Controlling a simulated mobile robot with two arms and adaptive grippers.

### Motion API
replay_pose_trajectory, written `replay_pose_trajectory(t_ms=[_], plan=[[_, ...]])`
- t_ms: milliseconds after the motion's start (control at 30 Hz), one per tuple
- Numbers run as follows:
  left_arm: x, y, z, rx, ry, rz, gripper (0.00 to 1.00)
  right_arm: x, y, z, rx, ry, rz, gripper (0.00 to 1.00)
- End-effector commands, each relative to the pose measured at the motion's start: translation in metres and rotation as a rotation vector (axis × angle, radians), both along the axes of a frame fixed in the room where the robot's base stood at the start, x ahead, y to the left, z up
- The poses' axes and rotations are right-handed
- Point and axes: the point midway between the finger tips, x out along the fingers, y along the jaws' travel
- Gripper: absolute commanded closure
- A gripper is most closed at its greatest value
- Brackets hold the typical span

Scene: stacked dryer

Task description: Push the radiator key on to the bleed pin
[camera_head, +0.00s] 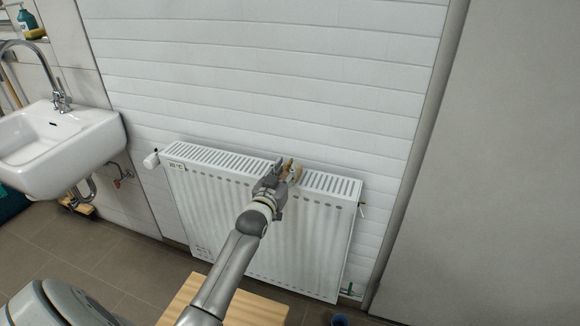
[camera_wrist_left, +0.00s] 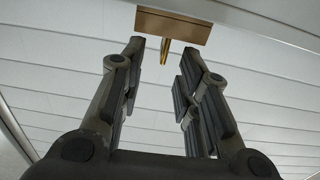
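My left gripper (camera_head: 283,171) is over the top grille of the white radiator (camera_head: 200,205), right of its middle. The left wrist view shows this gripper (camera_wrist_left: 162,62) open, its two fingers apart with nothing clamped. A brass piece (camera_wrist_left: 172,27), a flat bar with a short stem, looks like the radiator key. Its stem points into the gap between the fingertips, and I see no contact. In the head view a small brass-tan piece (camera_head: 296,172) shows at the fingertips, partly hidden by them. A small brass fitting (camera_head: 362,207) at the radiator's right end may be the bleed pin. My right gripper is not in view.
A white sink (camera_head: 60,145) with a tap is on the wall at left. A wooden top (camera_head: 185,298) stands in front of the radiator. A grey panel (camera_head: 490,170) fills the right side.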

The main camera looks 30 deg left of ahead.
Motion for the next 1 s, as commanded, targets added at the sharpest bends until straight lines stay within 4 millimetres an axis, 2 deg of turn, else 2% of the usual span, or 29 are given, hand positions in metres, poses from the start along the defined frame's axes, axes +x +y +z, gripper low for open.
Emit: replay_pose_trajectory(t_ms=[233, 567, 800, 1000], plan=[[0.029, 0.009, 0.0, -0.001, -0.001, -0.001, 0.7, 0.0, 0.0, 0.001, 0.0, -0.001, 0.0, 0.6], [0.033, 0.01, 0.0, 0.0, 0.0, -0.001, 0.7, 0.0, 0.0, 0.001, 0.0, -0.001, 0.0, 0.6], [0.033, 0.01, 0.0, 0.0, 0.0, -0.001, 1.0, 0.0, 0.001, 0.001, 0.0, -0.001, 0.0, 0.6], [0.033, 0.01, 0.0, -0.001, -0.001, -0.001, 1.0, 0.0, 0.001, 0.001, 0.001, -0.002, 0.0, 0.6]])
